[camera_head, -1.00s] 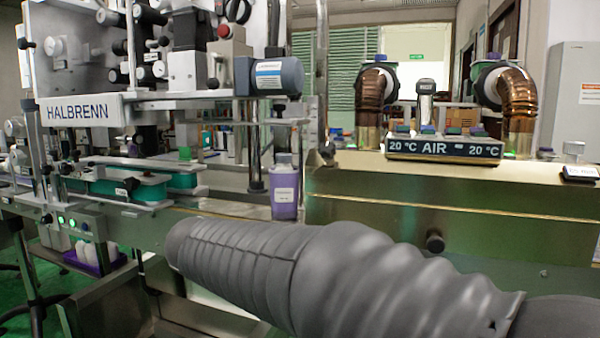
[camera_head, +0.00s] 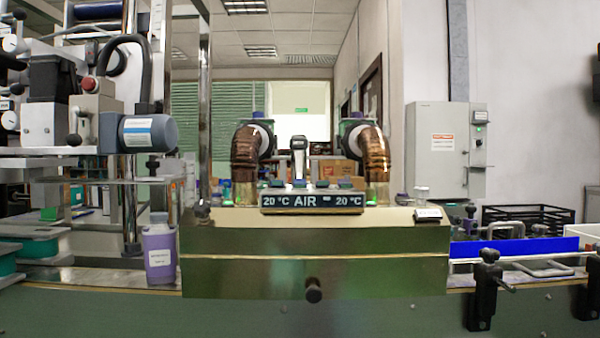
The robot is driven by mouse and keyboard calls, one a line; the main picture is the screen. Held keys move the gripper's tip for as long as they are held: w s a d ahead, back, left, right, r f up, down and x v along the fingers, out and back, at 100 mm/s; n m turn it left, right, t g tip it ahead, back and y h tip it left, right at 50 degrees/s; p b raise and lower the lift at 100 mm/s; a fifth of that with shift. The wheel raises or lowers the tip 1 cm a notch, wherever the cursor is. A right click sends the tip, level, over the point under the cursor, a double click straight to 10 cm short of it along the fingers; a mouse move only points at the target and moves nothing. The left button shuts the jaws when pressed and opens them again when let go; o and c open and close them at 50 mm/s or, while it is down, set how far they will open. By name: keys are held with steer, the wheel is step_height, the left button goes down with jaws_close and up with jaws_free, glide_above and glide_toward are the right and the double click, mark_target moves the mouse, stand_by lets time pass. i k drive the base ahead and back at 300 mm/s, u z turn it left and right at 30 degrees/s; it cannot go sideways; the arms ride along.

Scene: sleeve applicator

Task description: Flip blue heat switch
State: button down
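The heater control box (camera_head: 312,211) stands on top of the metal tunnel housing in the middle of the view. Its dark front reads "20 °C AIR 20 °C". Several small switches or buttons (camera_head: 322,184) sit in a row along its top edge. They are too small for me to tell which is the blue heat switch or which way it is set. A copper-coloured hot-air duct (camera_head: 246,160) rises at the left of the box and another copper duct (camera_head: 376,162) at the right. My gripper is not in view.
The metal tunnel housing (camera_head: 230,275) has a dark knob (camera_head: 313,290) on its front. A purple bottle (camera_head: 159,255) stands on the conveyor to its left. Labelling machinery with a blue-grey motor (camera_head: 148,133) is farther left. A blue rail (camera_head: 515,247) and black clamp (camera_head: 487,285) are at right.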

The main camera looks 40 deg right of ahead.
mark_target(299, 182)
steer(key=k, duration=0.5)
steer(key=z, duration=1.4)
steer(key=i, duration=0.35)
steer(key=u, duration=0.25)
